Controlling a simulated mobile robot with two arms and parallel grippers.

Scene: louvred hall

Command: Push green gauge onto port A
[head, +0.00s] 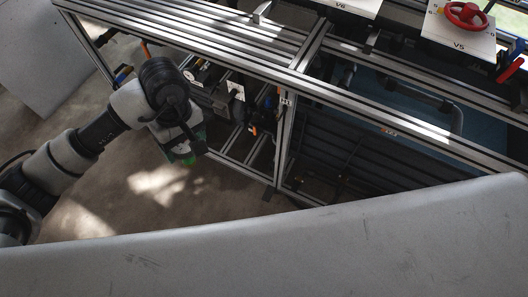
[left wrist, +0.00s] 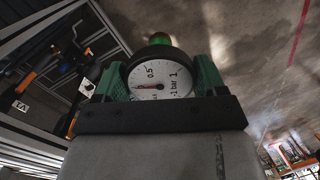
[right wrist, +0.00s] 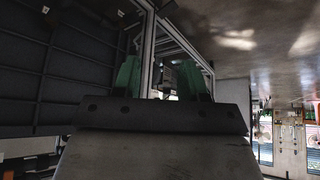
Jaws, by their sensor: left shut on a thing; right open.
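The green gauge (left wrist: 160,76) sits between the green fingers of my left gripper (left wrist: 160,72) in the left wrist view. Its round white dial faces the camera, and a green end shows beyond its dark rim. In the head view my left gripper (head: 183,152) is beside the frame's left part, over the floor; the gauge cannot be made out clearly there. My right gripper (right wrist: 162,76) shows only in the right wrist view, open, fingers apart with nothing gripped. I cannot pick out port A; a small white plate (head: 236,90) on the frame has an unreadable mark.
A metal-profile frame (head: 300,80) crosses the head view, with dark slatted panels (head: 340,150) below. A red handwheel (head: 467,14) is on a white V5 plate at upper right. A pale surface (head: 300,250) fills the front. Bare floor (head: 120,190) lies around my left arm.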

